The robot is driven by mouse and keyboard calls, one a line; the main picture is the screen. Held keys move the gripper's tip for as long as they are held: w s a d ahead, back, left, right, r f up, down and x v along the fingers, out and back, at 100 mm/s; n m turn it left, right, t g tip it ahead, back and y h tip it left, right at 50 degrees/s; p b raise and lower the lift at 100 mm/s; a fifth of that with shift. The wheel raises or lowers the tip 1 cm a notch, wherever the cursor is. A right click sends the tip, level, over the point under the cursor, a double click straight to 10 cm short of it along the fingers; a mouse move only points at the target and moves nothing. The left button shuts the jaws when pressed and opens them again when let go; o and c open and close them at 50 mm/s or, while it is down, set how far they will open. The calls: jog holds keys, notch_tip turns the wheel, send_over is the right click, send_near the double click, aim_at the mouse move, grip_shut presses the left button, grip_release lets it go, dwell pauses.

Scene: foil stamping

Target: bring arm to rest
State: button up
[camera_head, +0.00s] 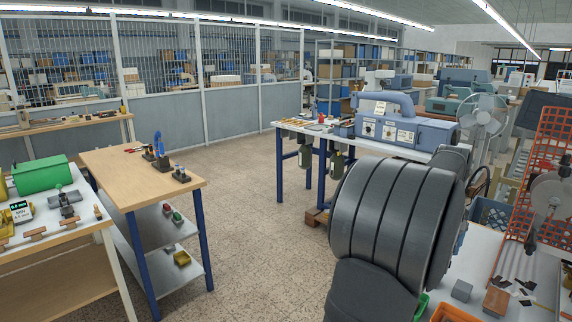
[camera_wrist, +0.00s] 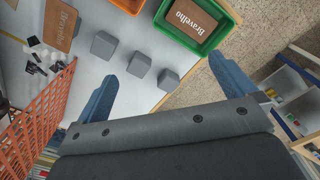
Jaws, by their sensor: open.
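My gripper (camera_wrist: 163,68) shows in the wrist view with its two blue fingers spread wide apart. Nothing is held between them. Below it is a white table (camera_wrist: 107,19) with three grey blocks (camera_wrist: 139,64) in a slanting row. A brown plate marked "Bravelho" (camera_wrist: 61,24) lies at the upper left. A similar brown plate (camera_wrist: 194,22) lies in a green tray (camera_wrist: 218,44) at the top. In the head view my dark arm fills the lower right foreground, and my gripper does not show there.
An orange grid panel (camera_wrist: 33,120) stands at the left in the wrist view and at the right in the head view (camera_head: 548,170). An orange tray (camera_wrist: 128,5) is beside the green one. A wooden-top bench (camera_head: 130,172) stands left, with open floor (camera_head: 245,190) beyond it.

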jog(key=shift+w+d+r+n, duration=0.1)
jog(key=shift+d+r+n, duration=0.15)
jog(key=shift+d+n, duration=0.9)
jog(key=shift+w+d+r+n, duration=0.1)
jog(key=shift+d+r+n, duration=0.2)
jog(key=shift+d+n, duration=0.85)
jog(key=shift+d+r+n, duration=0.25)
jog(key=shift+d+n, duration=0.2)
jog(key=shift+n, duration=1.35)
jog(key=s+d+f+m+t+h, duration=0.35)
jog(key=s+m+h, duration=0.25)
jog(key=s+m, duration=0.35)
jog(key=s+a+f+m+t+h, duration=0.2)
jog(key=s+a+m+t+h, duration=0.25)
jog(key=s+a+m, duration=0.45)
jog(key=shift+m, duration=0.45)
jog(key=shift+d+r+x, duration=0.1)
jog(key=shift+r+x, duration=0.05)
jog(key=shift+x, duration=1.95)
jog(key=shift+d+r+x, duration=0.1)
jog(key=shift+x, duration=1.95)
jog(key=shift+d+r+x, duration=0.1)
jog(key=shift+r+x, duration=0.05)
jog(key=shift+x, duration=1.95)
